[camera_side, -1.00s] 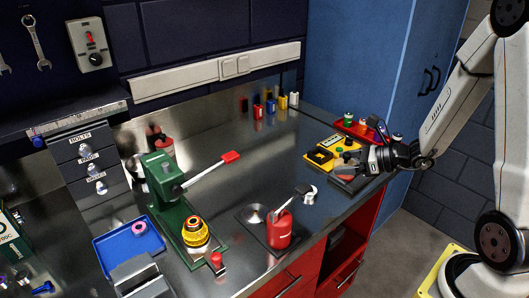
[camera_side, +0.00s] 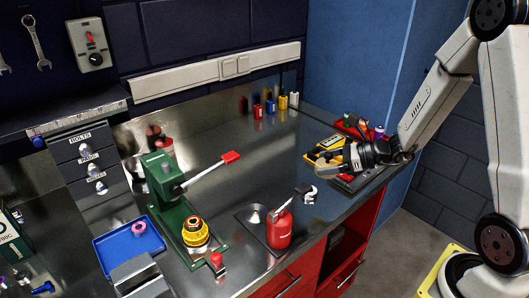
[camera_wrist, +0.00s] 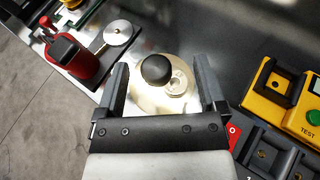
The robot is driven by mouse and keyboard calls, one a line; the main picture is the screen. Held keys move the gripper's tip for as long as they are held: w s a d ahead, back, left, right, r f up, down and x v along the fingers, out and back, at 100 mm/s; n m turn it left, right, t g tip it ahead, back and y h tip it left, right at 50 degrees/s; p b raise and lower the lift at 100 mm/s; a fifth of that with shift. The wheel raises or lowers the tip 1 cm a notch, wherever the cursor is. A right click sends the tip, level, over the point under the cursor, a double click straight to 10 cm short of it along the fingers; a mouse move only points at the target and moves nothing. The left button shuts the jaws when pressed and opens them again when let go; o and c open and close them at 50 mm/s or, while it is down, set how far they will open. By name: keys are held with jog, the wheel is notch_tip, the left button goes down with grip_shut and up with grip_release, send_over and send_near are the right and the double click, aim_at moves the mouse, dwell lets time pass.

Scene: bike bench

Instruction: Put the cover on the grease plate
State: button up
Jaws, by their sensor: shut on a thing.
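The cover looks like a cream disc (camera_wrist: 148,98) with a round black knob (camera_wrist: 156,69) in the wrist view. My gripper (camera_wrist: 162,66) is shut on it, one finger at each side of the disc. In the side view my gripper (camera_side: 347,157) is above the right part of the bench, and the cover is hard to make out there. The grease plate seems to be the silver disc (camera_side: 252,214) on a dark base beside the red can. It also shows at the upper left of the wrist view (camera_wrist: 117,33), apart from the cover.
The red can (camera_side: 279,230) with its black-topped pump stands close beside the plate. A white ring-like item (camera_side: 309,194) lies behind it. A yellow tester (camera_side: 322,152) and red tray (camera_side: 352,127) are near my gripper.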

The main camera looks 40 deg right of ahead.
jog(key=w+a+n+g+y, duration=0.3)
jog(key=w+a, duration=0.2)
jog(key=a, duration=0.3)
jog(key=n+g+y, duration=0.2)
jog(key=n+g, duration=0.2)
send_over(256, 211)
jog(key=shift+f, duration=0.85)
jog(key=shift+f, duration=0.2)
jog(key=shift+f, duration=2.7)
jog(key=shift+f, duration=0.6)
jog(key=o, duration=0.9)
jog(key=shift+d, duration=0.1)
